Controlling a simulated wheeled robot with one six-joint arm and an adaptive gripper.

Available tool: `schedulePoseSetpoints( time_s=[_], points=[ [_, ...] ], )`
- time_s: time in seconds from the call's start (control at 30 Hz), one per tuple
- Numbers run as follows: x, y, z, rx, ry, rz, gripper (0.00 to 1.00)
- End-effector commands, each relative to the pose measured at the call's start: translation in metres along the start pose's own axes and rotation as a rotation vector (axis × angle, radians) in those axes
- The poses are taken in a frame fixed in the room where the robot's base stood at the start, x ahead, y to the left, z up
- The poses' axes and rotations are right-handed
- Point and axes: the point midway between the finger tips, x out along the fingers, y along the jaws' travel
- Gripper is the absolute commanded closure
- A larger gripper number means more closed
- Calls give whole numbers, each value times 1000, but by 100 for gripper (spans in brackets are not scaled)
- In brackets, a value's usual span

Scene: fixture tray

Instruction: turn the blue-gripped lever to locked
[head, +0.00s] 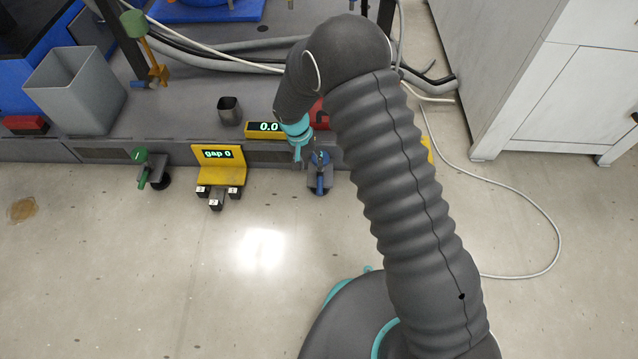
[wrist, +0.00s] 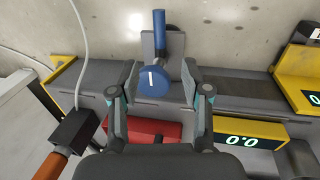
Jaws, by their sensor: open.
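The blue-gripped lever (head: 319,178) is mounted on a grey plate at the front edge of the low bench in the head view. Its handle points down in that picture. In the wrist view its blue grip (wrist: 158,32) points up from a round blue hub (wrist: 153,83) that bears a white mark. My gripper (head: 298,157) is at the lever, just left of it in the head view. In the wrist view the open fingers (wrist: 159,80) stand on either side of the hub, with visible gaps. Nothing is held. Any locked marking is not visible.
A yellow 0.0 display (head: 262,130) and a red block (wrist: 142,131) are close by. Farther left are a yellow "gap 0" fixture (head: 219,165) and a green lever (head: 146,168). A grey bin (head: 75,90) and dark cup (head: 230,112) stand behind. The front floor is mostly clear.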

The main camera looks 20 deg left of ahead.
Motion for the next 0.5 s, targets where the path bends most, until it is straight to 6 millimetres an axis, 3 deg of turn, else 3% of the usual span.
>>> schedulePoseSetpoints(
  time_s=[0.5],
  points=[
    [91, 1, 1, 0, -4, 1, 52]
  ],
)
